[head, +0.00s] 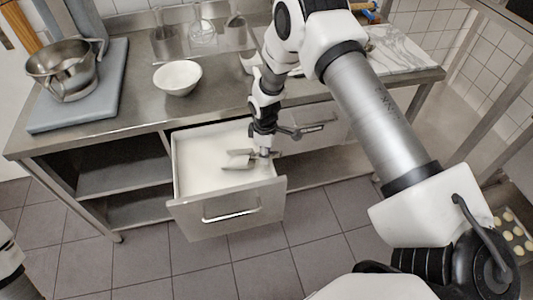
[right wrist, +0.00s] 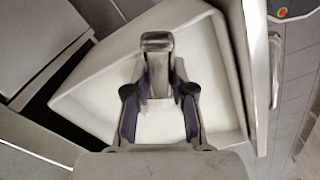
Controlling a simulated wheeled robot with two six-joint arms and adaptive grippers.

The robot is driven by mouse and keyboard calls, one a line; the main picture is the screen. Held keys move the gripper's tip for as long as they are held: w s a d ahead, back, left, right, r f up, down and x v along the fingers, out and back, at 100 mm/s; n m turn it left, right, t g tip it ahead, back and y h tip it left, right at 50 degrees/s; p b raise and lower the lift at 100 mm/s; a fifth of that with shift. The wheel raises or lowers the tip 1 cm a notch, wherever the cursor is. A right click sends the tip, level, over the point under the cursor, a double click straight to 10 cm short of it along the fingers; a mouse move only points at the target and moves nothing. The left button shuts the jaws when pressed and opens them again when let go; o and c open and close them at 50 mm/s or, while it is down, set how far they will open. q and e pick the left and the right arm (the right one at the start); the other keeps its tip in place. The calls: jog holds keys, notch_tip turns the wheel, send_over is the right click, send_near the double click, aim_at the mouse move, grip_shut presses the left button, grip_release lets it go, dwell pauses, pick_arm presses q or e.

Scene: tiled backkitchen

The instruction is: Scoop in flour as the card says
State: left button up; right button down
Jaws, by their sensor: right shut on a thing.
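The drawer (head: 228,210) under the counter is pulled open, and white flour (head: 200,160) fills its inside. My right gripper (head: 264,148) reaches down over the right part of the drawer, shut on a grey metal scoop (head: 237,161). The scoop is at or just above the flour; I cannot tell if it touches. In the right wrist view, the scoop's metal end (right wrist: 157,42) shows beyond the gripper's fingers (right wrist: 158,92), with pale flour around. A white bowl (head: 178,78) stands on the counter behind the drawer. No readable card shows. My left gripper is out of view.
Glass vessels (head: 202,35) stand at the back. A marble slab (head: 400,50) lies at the right. Open shelves (head: 125,175) are left of the drawer. Tiled floor in front is clear.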

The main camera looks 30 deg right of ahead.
jog(key=shift+w+a, duration=0.35)
jog(key=shift+w, duration=0.05)
jog(key=shift+w+a+f+b, duration=0.15)
jog(key=shift+w+a+b, duration=0.2)
jog(key=shift+b, duration=0.2)
jog(key=shift+w+a, duration=0.4)
jog(key=shift+a, duration=0.1)
jog(key=shift+r+p, duration=2.3)
jog(key=shift+r, duration=1.4)
jog(key=shift+r+t+y+p, duration=0.5)
jog(key=shift+r+p, duration=0.4)
jog(key=shift+r, duration=1.4)
notch_tip(320, 180, up, 6)
jog(key=t+y+b, duration=0.1)
jog(key=y+b, duration=0.1)
send_over(256, 154)
jog(key=shift+w+a+r+t, duration=0.1)
jog(key=shift+r+t, duration=0.2)
jog(key=shift+r, duration=0.35)
